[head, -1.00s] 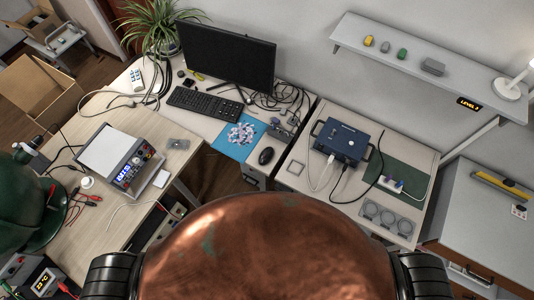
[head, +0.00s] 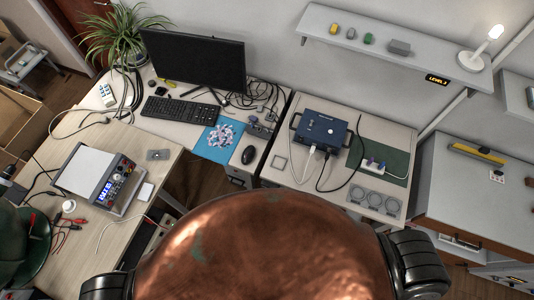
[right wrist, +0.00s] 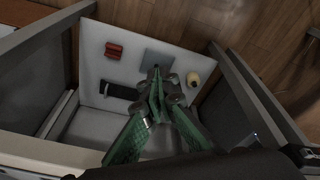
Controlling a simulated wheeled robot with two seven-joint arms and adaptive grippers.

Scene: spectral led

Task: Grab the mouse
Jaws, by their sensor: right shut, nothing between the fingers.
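The black mouse (head: 248,155) lies on the white desktop in the head view, just right of a blue mat (head: 219,141) and near the desk's front right edge. My right gripper (right wrist: 157,80) shows in the right wrist view with its green fingers together and nothing between them. It hangs over a pale panel with small items, and the mouse is not in that view. The head view shows neither gripper, so its distance from the mouse cannot be told. My left gripper is not in view.
A keyboard (head: 181,111) and monitor (head: 194,62) stand behind the mouse, with cables (head: 262,93) nearby. A blue case (head: 321,131) sits on the bench to the right. In the right wrist view, a pale panel (right wrist: 100,70) holds a red item (right wrist: 127,50), between dark side walls.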

